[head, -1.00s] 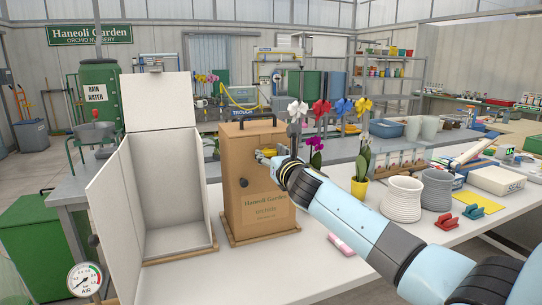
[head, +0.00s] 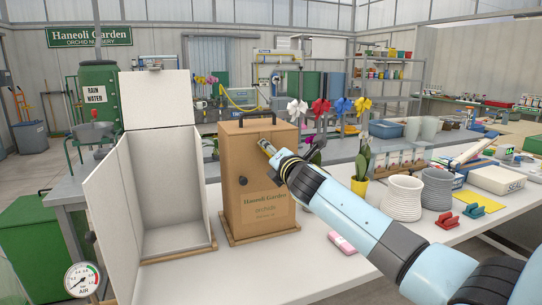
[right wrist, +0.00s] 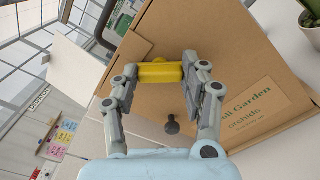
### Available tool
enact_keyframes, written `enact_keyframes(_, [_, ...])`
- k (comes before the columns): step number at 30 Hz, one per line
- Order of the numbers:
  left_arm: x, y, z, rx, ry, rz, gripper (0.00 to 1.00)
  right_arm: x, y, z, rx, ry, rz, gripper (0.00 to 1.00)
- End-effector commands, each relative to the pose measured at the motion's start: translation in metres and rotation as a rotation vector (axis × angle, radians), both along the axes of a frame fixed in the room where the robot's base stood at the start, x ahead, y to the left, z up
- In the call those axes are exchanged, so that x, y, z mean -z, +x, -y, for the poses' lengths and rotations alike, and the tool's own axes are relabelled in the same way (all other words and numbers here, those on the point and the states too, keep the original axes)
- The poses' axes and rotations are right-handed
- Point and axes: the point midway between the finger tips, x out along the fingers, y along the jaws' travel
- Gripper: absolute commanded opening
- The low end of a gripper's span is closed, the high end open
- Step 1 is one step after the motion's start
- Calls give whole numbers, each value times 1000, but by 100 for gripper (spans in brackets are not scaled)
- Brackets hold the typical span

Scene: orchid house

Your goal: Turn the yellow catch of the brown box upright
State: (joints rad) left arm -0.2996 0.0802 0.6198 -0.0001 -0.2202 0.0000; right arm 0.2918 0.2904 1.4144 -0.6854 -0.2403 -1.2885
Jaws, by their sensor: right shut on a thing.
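The brown box (head: 244,180) stands closed on the white bench, with a dark handle on top and a dark round knob on its front. Its yellow catch (right wrist: 160,72) is high on the front, above the knob. My right gripper (head: 267,148) reaches in from the right and is shut on the catch, one finger at each end in the right wrist view (right wrist: 160,76). In the head view the catch is mostly hidden by the gripper; the part that shows looks slanted. My left gripper is in neither view.
A white open case (head: 172,190) stands just left of the box, its door swung out. A pink block (head: 342,243) lies right of the box. Potted orchids and ribbed pots (head: 403,197) stand further right. The bench front is clear.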

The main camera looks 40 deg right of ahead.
Motion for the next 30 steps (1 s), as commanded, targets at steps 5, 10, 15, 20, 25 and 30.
enact_keyframes(5, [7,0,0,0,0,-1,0,3,0,1,1,163,39,13])
enact_keyframes(10, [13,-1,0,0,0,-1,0,3,0,1,1,314,76,13])
enact_keyframes(15, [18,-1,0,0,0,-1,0,4,0,1,1,446,109,13])
enact_keyframes(20, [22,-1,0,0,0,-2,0,4,0,1,2,544,133,13])
enact_keyframes(25, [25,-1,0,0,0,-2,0,4,0,1,2,614,150,13])
enact_keyframes(30, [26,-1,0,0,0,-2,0,4,0,1,2,653,159,13])
